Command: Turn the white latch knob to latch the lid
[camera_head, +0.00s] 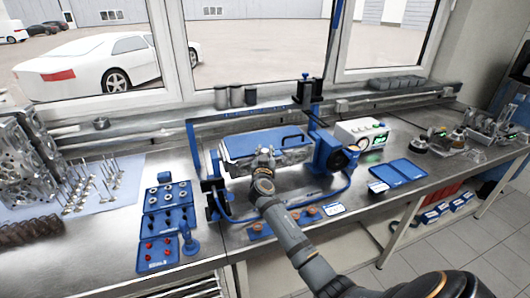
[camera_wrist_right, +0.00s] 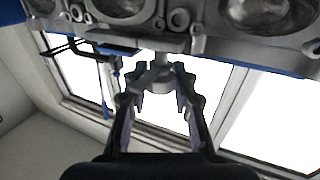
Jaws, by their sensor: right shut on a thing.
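The lid (camera_head: 250,144) looks like a flat blue panel with a dark handle, lying level on the metal fixture at mid-bench. My right gripper (camera_head: 264,153) reaches the front of the fixture from the lower right. In the right wrist view my right gripper (camera_wrist_right: 159,98) is closed around a small pale grey knob (camera_wrist_right: 157,77), which appears to be the white latch knob, under the metal casting. The fingers hide part of the knob, and its turn angle cannot be read. In the head view the gripper hides it. My left gripper is not in view.
Blue clamps and a dark round motor (camera_head: 338,159) flank the fixture. A white control box (camera_head: 362,132) stands right of it. A blue tray (camera_head: 165,222) with small parts and several valves lie left. A blue hose (camera_head: 300,208) crosses the front. Windows are behind.

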